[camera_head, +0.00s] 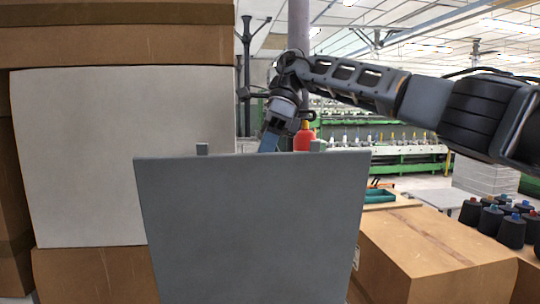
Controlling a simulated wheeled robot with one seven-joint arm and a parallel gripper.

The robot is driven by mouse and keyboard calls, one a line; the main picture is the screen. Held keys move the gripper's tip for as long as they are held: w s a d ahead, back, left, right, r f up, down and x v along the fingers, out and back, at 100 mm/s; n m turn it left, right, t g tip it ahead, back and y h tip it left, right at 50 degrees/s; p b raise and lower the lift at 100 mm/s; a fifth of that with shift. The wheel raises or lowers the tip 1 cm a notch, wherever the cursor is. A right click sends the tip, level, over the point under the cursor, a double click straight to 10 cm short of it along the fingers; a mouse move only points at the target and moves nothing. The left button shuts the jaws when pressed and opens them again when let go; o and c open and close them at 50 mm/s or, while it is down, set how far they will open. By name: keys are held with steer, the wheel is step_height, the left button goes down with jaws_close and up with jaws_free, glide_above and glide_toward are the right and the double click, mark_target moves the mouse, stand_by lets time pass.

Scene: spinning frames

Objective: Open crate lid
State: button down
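A flat dark grey panel (252,225), which looks like the crate lid, stands steeply upright in the front middle of the head view. Two small tabs stick up at its top edge. The crate body is hidden or cannot be told apart from the panel. My arm reaches in from the right, and my gripper (270,138) points down behind the panel's top edge. A blue-grey finger shows just above that edge, left of the right tab. The fingertips are hidden behind the panel, so I cannot see whether they touch it or hold anything.
Brown cardboard boxes (425,245) stand at the right, and a tall stack with a pale grey box (85,155) fills the left. A red bottle-like object (304,137) is behind the panel. A green tray (379,196) and several dark thread cones (511,231) are at the right.

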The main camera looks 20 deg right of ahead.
steer(key=shift+d+f, duration=0.2)
steer(key=shift+f, duration=0.25)
steer(key=c, duration=1.3)
jaws_free()
steer(key=shift+w, duration=0.1)
steer(key=shift+o, duration=0.9)
steer(key=shift+r, duration=0.15)
steer(key=v, duration=0.7)
steer(key=shift+d+r, duration=0.15)
steer(key=shift+r, duration=0.2)
steer(key=shift+w, duration=0.1)
